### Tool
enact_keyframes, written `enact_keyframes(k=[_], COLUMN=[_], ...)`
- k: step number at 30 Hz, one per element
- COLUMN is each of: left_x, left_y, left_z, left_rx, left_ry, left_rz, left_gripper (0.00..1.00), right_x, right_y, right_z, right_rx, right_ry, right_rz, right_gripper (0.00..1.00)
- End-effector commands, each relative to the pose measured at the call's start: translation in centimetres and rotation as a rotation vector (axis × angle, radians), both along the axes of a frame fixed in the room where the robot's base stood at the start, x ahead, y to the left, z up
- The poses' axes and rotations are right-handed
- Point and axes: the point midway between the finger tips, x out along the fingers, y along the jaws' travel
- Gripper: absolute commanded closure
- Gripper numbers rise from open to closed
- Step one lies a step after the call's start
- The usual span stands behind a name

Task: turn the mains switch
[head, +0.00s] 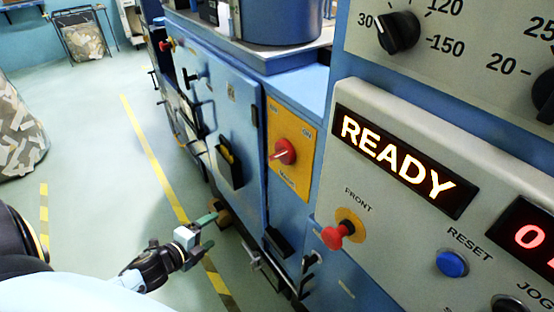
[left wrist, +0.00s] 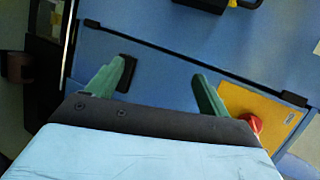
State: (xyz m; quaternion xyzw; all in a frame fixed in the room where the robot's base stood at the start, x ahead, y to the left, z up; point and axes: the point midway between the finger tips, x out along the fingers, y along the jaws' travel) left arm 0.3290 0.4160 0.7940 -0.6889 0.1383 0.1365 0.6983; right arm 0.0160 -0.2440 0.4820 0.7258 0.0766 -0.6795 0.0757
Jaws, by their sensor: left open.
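The mains switch (head: 283,151) is a red rotary knob on a yellow plate (head: 291,170) on the blue cabinet, in the middle of the head view. In the left wrist view the red knob (left wrist: 254,123) shows at the lower right, partly hidden by my gripper, on its yellow plate (left wrist: 275,110). My left gripper (head: 209,228) is below and left of the switch in the head view, apart from it. In the left wrist view its green fingers (left wrist: 160,85) are spread, with nothing between them. My right gripper is not in view.
A grey panel on the right carries a lit READY display (head: 392,160), a red FRONT button (head: 337,235) and a blue RESET button (head: 452,264). The blue cabinet door (head: 215,110) has a black holder (head: 230,166). Open floor with yellow lines lies left.

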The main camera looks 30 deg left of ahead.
Motion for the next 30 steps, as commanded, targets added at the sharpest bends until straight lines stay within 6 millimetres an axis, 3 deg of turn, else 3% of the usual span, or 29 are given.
enact_keyframes(k=[1,3,6,10,13,17,30], left_x=[1.4,2.5,3.2,3.1,3.0,3.5,9.4], left_y=[-0.5,-1.8,-4.0,-6.5,-7.6,-8.2,-10.6], left_z=[4.2,9.3,15.1,19.9,21.7,22.4,22.4], left_rx=[0.114,0.262,0.444,0.603,0.666,0.688,0.684], left_ry=[-0.089,-0.200,-0.335,-0.455,-0.505,-0.524,-0.523], left_rz=[-0.099,-0.217,-0.355,-0.468,-0.510,-0.524,-0.520], left_gripper=[0.20,0.20,0.20,0.20,0.20,0.20,0.20], right_x=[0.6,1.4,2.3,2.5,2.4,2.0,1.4], right_y=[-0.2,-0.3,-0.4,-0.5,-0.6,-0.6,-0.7], right_z=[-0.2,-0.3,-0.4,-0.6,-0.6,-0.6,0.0], right_rx=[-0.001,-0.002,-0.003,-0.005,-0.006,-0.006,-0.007], right_ry=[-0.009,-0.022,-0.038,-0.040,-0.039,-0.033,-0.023], right_rz=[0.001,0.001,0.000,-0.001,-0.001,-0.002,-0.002], right_gripper=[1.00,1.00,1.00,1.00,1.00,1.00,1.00])
